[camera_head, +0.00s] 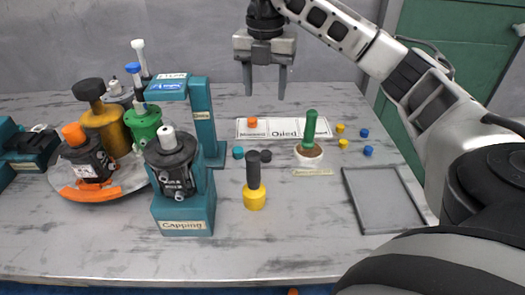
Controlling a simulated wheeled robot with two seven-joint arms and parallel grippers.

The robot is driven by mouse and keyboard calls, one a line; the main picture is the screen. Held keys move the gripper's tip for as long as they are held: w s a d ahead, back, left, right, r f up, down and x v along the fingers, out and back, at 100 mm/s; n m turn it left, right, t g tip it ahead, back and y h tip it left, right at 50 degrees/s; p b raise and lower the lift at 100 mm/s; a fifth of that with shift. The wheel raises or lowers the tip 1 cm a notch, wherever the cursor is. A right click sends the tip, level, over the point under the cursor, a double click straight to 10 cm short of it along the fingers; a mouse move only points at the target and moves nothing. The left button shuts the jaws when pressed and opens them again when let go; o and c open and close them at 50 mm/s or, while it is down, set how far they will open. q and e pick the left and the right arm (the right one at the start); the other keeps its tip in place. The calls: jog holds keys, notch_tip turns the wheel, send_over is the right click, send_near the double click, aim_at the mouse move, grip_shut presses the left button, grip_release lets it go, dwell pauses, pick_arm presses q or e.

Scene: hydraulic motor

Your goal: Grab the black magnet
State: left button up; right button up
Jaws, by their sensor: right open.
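A tool with an upright black handle (253,169) and a yellow base (254,199) stands on the table in front of the middle. I cannot tell for sure whether it is the black magnet. Small dark round pieces (265,156) lie just behind it. My right gripper (265,92) hangs at the top middle, fingers pointing down, open and empty. It is above the back of the table, behind and above these things, touching nothing. My left gripper is not in view.
A teal capping stand (183,218) holds a dark motor (174,167) to the left. A round turntable (97,191) with several motors stands further left. A white labelled strip (285,128), a green-handled tool (310,129), small yellow and blue caps and a grey tray (383,203) lie right.

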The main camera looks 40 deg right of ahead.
jog(key=b, duration=0.3)
send_over(266, 153)
notch_tip(266, 153, down, 12)
jog(key=shift+w+a+r, duration=0.1)
jog(key=shift+a+r, duration=0.05)
jog(key=shift+f, duration=2.65)
jog(key=c, duration=1.1)
